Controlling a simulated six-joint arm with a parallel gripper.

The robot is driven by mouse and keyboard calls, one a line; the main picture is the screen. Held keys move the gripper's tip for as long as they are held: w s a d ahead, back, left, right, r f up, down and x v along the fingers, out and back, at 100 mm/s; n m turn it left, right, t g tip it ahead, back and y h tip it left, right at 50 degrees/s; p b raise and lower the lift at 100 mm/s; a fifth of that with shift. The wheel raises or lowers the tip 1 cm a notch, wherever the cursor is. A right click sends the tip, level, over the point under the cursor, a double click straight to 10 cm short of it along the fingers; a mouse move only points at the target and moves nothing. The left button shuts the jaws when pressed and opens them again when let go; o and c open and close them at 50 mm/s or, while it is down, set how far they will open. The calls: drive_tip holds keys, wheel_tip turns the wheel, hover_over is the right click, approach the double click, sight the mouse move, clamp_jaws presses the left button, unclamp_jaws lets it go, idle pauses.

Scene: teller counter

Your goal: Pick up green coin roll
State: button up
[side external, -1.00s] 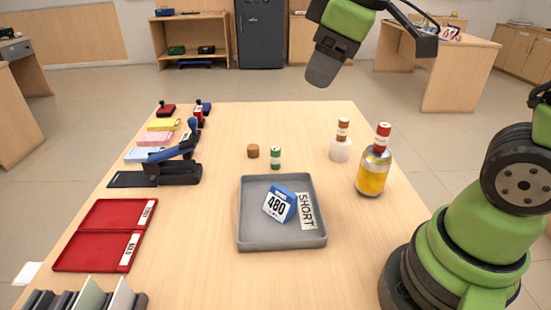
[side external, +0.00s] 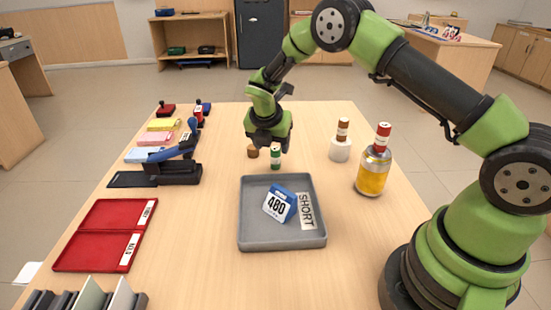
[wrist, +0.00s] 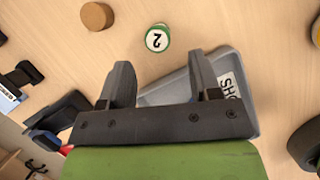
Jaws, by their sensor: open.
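The green coin roll (side external: 275,160) stands upright on the table just behind the grey tray, with a white band around its middle. My gripper (side external: 268,145) is above the table, close to the roll and a brown coin roll. In the wrist view my gripper (wrist: 158,82) is open and empty, its two fingers apart. The green roll lies ahead of the fingertips, roughly between their lines, not touching them.
The short brown roll (side external: 252,151) stands left of the green one. The grey tray (side external: 244,240) marked SHORT holds a blue 480 block (side external: 280,204). A white holder (side external: 340,150) with a brown-topped roll and a yellow-filled jar (side external: 373,172) stand to the right; a stapler-like device (side external: 178,165) stands left.

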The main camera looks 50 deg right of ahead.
sight(275, 149)
drive_tip(key=x, duration=0.7)
drive_tip(key=shift+w+d+r, duration=0.15)
drive_tip(key=shift+d, duration=0.1)
clamp_jaws()
